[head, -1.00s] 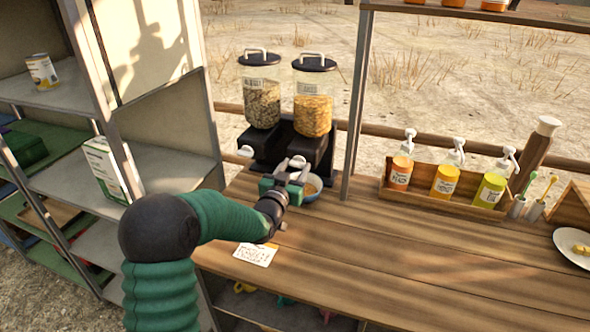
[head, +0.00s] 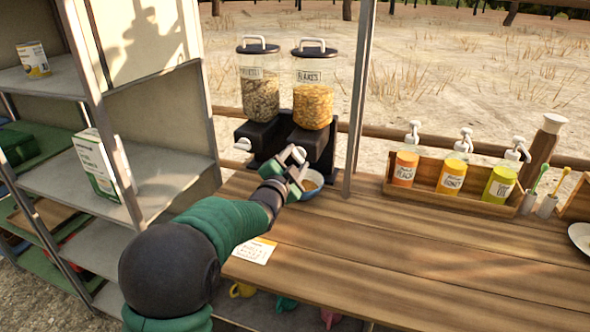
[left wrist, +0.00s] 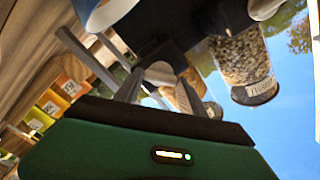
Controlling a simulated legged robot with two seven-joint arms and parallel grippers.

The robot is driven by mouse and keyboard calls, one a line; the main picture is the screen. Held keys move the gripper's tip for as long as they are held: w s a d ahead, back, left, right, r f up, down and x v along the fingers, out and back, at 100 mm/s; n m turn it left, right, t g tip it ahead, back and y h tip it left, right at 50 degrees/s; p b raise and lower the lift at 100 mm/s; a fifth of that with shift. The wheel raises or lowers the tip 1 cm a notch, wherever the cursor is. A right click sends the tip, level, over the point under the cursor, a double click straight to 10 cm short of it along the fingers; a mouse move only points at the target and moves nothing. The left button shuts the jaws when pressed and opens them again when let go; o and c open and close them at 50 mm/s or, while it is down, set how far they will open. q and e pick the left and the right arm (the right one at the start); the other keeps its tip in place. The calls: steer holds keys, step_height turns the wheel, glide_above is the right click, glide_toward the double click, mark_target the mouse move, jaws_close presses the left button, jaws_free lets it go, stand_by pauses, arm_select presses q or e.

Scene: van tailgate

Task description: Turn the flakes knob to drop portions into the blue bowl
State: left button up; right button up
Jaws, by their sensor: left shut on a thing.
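The flakes dispenser (head: 313,100) is a clear canister of orange flakes with a black lid and a "FLAKES" label, on a black base. Its white knob (head: 298,155) shows at the base front. My left gripper (head: 294,163) is at this knob, shut on it; the left wrist view shows the pale knob (left wrist: 159,73) between the fingers. The blue bowl (head: 309,191) stands under the dispenser, partly hidden by my gripper, with some orange content visible. It shows blurred at the top of the left wrist view (left wrist: 108,12). My right gripper is not in view.
A second dispenser (head: 260,88) with darker contents stands just left, its white knob (head: 243,144) free. A metal post (head: 358,110) rises right of the bowl. A card (head: 254,250) lies on the wooden counter (head: 420,265). A rack of pump bottles (head: 455,197) stands right. The counter's middle is clear.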

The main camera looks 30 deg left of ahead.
arm_select(q)
steer(key=m+b, duration=0.2)
steer(key=f+m+b, duration=0.1)
steer(key=m+b, duration=0.1)
steer(key=shift+d+m, duration=0.15)
steer(key=shift+m, duration=0.15)
steer(key=shift+m+b, duration=1.45)
steer(key=shift+m, duration=0.25)
steer(key=o, duration=1.4)
steer(key=shift+r, duration=0.1)
steer(key=shift+c, duration=0.2)
steer(key=shift+r, duration=0.1)
